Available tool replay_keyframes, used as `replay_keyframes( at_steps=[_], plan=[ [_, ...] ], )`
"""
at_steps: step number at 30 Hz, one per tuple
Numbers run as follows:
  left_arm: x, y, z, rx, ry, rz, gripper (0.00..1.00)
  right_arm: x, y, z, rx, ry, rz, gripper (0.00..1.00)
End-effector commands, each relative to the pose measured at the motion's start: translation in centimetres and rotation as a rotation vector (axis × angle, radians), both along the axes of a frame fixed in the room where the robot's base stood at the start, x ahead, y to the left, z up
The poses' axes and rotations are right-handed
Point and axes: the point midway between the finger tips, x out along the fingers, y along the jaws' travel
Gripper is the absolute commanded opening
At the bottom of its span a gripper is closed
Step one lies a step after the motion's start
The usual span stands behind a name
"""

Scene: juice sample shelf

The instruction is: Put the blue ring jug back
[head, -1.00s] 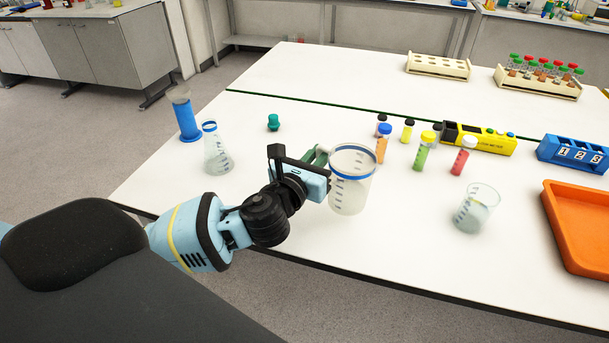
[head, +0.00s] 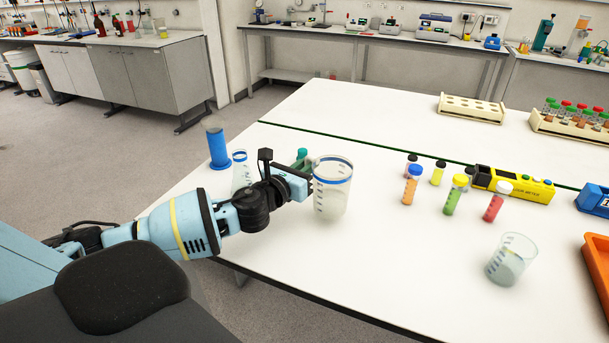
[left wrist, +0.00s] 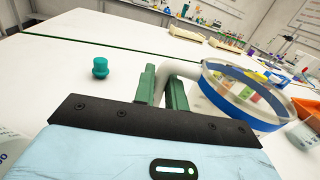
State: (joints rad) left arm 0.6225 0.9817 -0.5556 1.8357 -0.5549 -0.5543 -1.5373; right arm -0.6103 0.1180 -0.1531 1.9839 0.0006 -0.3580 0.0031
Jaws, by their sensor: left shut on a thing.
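The blue ring jug (head: 331,196) is a clear beaker-like jug with a blue band near its rim, upright at the left part of the white table. My left gripper (head: 308,183) is beside it on its left. In the left wrist view the green fingers (left wrist: 163,88) are shut on the jug's pale handle, and the jug's blue-banded rim (left wrist: 235,92) shows to their right. Whether the jug's base touches the table is hard to tell. My right gripper is not in view.
Left of the jug stand a conical flask (head: 241,172) and a blue cylinder (head: 217,148). A teal stopper (left wrist: 100,68) is behind the gripper. Right are several capped vials (head: 453,195), a yellow meter (head: 513,184), a small beaker (head: 510,260) and an orange tray (head: 597,262). The table's middle front is clear.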

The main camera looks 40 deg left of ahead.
Motion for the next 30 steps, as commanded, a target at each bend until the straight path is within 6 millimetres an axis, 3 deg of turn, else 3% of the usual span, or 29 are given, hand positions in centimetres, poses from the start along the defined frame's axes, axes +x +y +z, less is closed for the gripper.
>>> replay_keyframes(
  at_steps=[6, 13, 27, 28, 30],
  plan=[
    [0.4, 1.2, 0.0, 0.001, -0.003, 0.003, 0.00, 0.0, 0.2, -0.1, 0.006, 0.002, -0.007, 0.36],
    [0.4, 1.2, -3.4, -0.002, 0.002, 0.001, 0.00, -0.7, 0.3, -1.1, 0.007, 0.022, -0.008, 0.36],
    [0.4, 1.2, -3.9, -0.002, -0.001, 0.001, 0.00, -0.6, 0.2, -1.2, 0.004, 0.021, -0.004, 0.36],
    [0.4, 1.2, -3.9, -0.001, 0.000, 0.001, 0.17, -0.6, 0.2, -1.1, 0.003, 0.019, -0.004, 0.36],
    [0.4, 1.2, -3.8, 0.000, -0.001, 0.001, 0.26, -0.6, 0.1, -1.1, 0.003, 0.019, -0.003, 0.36]
  ],
)
